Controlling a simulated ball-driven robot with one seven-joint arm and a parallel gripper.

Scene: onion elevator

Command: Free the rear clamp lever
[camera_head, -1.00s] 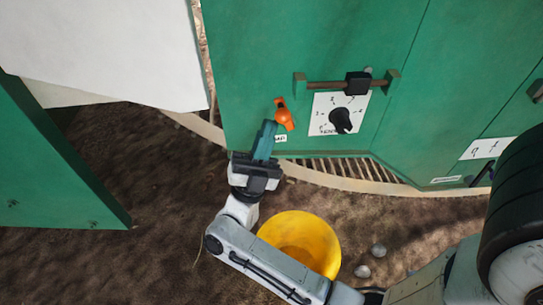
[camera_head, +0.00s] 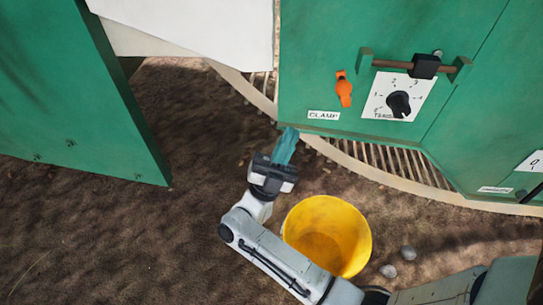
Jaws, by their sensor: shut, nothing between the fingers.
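An orange lever (camera_head: 344,89) is mounted on the green machine panel (camera_head: 310,75), just above a white label reading CLAMP (camera_head: 323,115). It stands nearly upright. I cannot tell whether it is the rear clamp lever. My gripper (camera_head: 288,139) has teal fingers, shut and empty. It is below and left of the CLAMP label, near the panel's lower edge and apart from the orange lever.
A numbered dial (camera_head: 398,103) and a sliding black block on a bar (camera_head: 424,66) sit right of the lever. A yellow bucket (camera_head: 327,237) stands on the soil below, beside my arm. Grey stones (camera_head: 407,253) lie near it. Another green panel (camera_head: 75,90) stands at left.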

